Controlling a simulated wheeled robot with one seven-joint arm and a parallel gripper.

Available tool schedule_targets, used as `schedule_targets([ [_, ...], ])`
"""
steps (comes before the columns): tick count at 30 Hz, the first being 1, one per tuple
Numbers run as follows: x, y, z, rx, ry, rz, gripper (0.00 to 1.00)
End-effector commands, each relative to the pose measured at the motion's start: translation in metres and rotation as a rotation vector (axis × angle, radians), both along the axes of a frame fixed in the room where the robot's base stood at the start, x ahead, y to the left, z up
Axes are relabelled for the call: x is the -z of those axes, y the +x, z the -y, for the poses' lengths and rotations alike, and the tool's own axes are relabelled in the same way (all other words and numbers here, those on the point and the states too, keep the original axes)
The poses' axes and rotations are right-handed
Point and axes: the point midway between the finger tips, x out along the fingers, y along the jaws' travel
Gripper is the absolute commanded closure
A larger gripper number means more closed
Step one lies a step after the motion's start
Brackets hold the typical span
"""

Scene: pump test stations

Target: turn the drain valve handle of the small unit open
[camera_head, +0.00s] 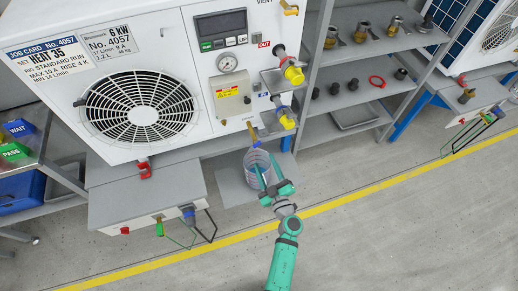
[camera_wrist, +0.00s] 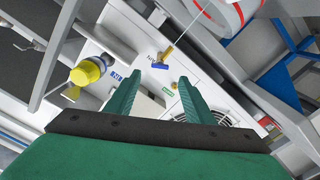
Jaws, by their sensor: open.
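The small unit (camera_head: 150,62) is the white cabinet marked 6 kW, with a round fan grille. A brass drain valve (camera_head: 252,131) points down from its lower front, above a clear bucket (camera_head: 250,158). In the wrist view the brass valve (camera_wrist: 167,53) shows with a blue handle (camera_wrist: 161,66) across its end. My gripper (camera_head: 268,172) overlaps the bucket in the head view, below and apart from the valve. In the wrist view my gripper (camera_wrist: 158,92) is open and empty, with the valve beyond its fingertips, roughly between them.
Yellow-capped fittings stick out at the IN port (camera_head: 287,119) and the OUT port (camera_head: 293,74), right of the valve. The IN fitting also shows in the wrist view (camera_wrist: 88,71). A shelf rack (camera_head: 345,95) stands at right. The floor in front is clear.

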Motion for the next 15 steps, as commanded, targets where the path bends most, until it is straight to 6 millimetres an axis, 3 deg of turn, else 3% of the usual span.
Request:
schedule_targets([
  [9, -0.001, 0.054, -0.018, 0.000, 0.000, 0.001, 0.52],
  [15, -0.001, 0.073, -0.024, 0.001, 0.000, 0.002, 0.52],
])
